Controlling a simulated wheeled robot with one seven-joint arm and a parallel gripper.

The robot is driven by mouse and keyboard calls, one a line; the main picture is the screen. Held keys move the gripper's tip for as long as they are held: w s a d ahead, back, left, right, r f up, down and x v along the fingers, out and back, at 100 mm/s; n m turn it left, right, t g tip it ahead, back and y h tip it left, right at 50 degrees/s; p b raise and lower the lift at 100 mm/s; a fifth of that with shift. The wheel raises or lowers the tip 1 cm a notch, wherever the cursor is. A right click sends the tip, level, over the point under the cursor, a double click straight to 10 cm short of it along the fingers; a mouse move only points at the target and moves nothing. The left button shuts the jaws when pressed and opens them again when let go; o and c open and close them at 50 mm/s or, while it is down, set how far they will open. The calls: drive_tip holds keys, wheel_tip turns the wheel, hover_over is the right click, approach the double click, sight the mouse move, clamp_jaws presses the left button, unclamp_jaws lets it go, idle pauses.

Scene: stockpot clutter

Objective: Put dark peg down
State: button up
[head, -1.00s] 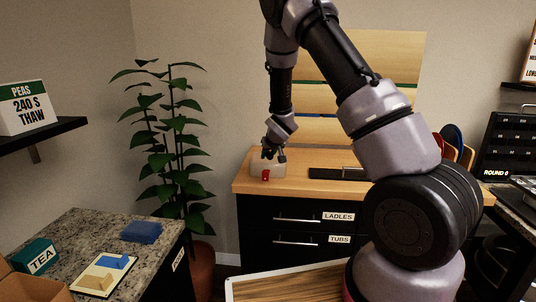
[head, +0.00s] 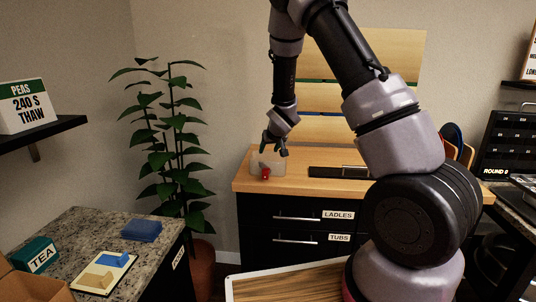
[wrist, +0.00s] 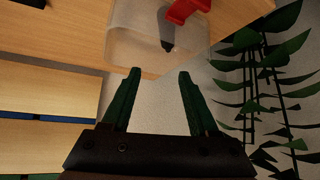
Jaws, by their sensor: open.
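My gripper (head: 274,151) is over the left end of the wooden counter, beside a clear tub. In the wrist view its two green fingers (wrist: 159,74) are apart with nothing between them. A dark, pointed piece that looks like the dark peg (wrist: 167,36) shows beyond the fingertips, at the clear tub (wrist: 135,32). I cannot tell whether it is inside the tub or behind its wall. A red piece (wrist: 186,9) adjoins the dark piece; it also shows at the tub in the head view (head: 266,173).
The wooden counter (head: 330,187) carries a dark flat tray (head: 335,172) right of the tub. A leafy plant (head: 170,130) stands close on the left. A granite counter (head: 85,235) at lower left holds a tea box (head: 40,256) and a blue block (head: 142,230).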

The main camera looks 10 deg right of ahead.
drive_tip(key=s+d+r+m+g, duration=0.1)
drive_tip(key=s+d+r+m, duration=0.15)
drive_tip(key=s+r, duration=0.8)
drive_tip(key=s+d+r+m, duration=0.1)
drive_tip(key=s+d+r, duration=0.3)
drive_tip(key=s+r, duration=1)
drive_tip(key=s, duration=0.5)
drive_tip(key=s+a+r+m+y, duration=0.1)
drive_tip(key=s+r, duration=0.3)
drive_tip(key=s, duration=0.5)
drive_tip(key=shift+g, duration=0.3)
